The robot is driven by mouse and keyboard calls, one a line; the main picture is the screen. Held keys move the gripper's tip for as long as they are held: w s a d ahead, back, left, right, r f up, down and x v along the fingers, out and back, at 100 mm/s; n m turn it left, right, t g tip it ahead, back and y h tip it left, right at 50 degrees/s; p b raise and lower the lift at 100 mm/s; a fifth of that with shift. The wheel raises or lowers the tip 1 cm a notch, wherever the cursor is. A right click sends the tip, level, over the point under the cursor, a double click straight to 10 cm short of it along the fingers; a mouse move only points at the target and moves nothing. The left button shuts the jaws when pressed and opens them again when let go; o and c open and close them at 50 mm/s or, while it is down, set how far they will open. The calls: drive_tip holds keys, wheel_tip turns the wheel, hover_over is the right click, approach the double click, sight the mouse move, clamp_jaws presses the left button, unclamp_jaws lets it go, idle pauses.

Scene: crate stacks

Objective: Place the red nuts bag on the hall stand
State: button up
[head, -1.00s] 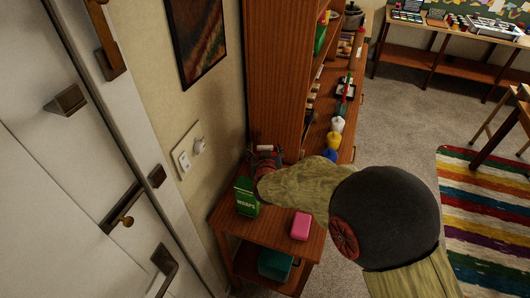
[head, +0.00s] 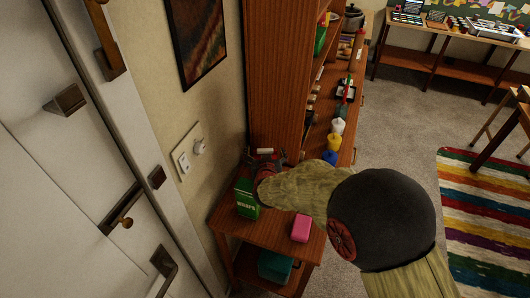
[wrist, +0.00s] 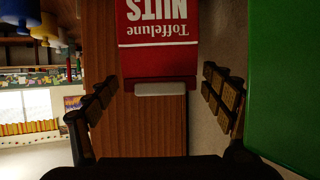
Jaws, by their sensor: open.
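The red nuts bag (wrist: 158,35) shows in the wrist view with its white lettering upside down and a pale strip along its lower edge. It lies ahead of my gripper (wrist: 160,88), between the lines of the two spread fingers, with a gap to each side. In the head view my gripper (head: 268,162) is over the back of the hall stand (head: 265,232), a small wooden stand against the wall. There my arm and gripper mostly hide the bag. Whether the bag touches the stand is not clear.
A green wraps box (head: 246,198) stands close beside my gripper, also large at right in the wrist view (wrist: 285,80). A pink box (head: 301,227) lies on the stand's front right. A teal bin (head: 275,265) sits below. A tall wooden shelf (head: 275,80) rises behind.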

drive_tip(key=shift+r, duration=0.1)
drive_tip(key=shift+s+r, duration=0.1)
drive_tip(key=shift+r, duration=0.05)
drive_tip(key=s+d+r+g+y+p, duration=0.1)
drive_tip(key=s+d+r+g, duration=0.15)
drive_tip(key=s+r, duration=0.6)
drive_tip(key=s+d+r+g+y+p, duration=0.1)
drive_tip(key=s+d+r+y, duration=0.15)
drive_tip(key=s+r, duration=0.65)
drive_tip(key=s+d+r+g+h, duration=0.1)
drive_tip(key=s+d+g+h, duration=0.1)
drive_tip(key=s+d, duration=0.5)
drive_tip(key=s+d+g+h, duration=0.2)
drive_tip(key=s+d, duration=0.5)
drive_tip(key=s, duration=0.6)
drive_tip(key=shift+s+d+r+m, duration=0.3)
drive_tip(key=shift+s+r, duration=0.05)
